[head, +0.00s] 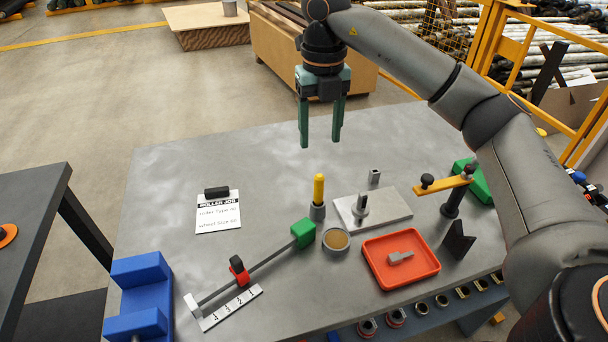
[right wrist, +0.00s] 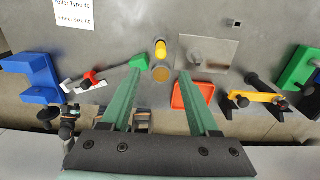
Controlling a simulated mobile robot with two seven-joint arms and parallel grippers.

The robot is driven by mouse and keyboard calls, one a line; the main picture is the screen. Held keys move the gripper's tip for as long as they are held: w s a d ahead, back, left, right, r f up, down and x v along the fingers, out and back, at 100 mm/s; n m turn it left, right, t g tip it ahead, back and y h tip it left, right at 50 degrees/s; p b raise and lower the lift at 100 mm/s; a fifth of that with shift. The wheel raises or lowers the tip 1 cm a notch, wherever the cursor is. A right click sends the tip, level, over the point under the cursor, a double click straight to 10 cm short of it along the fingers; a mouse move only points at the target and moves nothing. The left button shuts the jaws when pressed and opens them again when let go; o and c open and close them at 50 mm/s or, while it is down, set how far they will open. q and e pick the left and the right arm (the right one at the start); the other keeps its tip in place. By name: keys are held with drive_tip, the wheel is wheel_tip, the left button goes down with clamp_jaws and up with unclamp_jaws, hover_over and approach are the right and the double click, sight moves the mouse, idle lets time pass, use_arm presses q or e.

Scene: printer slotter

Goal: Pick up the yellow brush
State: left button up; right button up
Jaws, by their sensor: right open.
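The yellow brush (head: 318,188) stands upright in a small grey holder (head: 317,211) near the middle of the table. In the right wrist view the brush (right wrist: 160,50) shows from above, ahead of and between the two fingers. My right gripper (head: 320,143) is open and empty, pointing down, well above the table and behind the brush in the head view. Its green fingers also show in the right wrist view (right wrist: 160,78), spread wide apart. My left gripper is not seen in the head view.
Close around the brush are a round tin (head: 336,240), a green-ended measuring rod (head: 303,234), a pale plate with a post (head: 372,208) and a red tray (head: 401,258). A paper card (head: 218,214) lies to the left. The table's far left area is clear.

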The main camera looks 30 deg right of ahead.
sight(320, 175)
drive_tip(key=shift+f, duration=0.4)
drive_tip(key=f, duration=0.5)
drive_tip(key=shift+s+f, duration=0.15)
drive_tip(key=shift+s, duration=0.05)
drive_tip(key=shift+w+d+f, duration=0.1)
drive_tip(key=shift+f, duration=3.05)
drive_tip(key=shift+c, duration=0.2)
clamp_jaws()
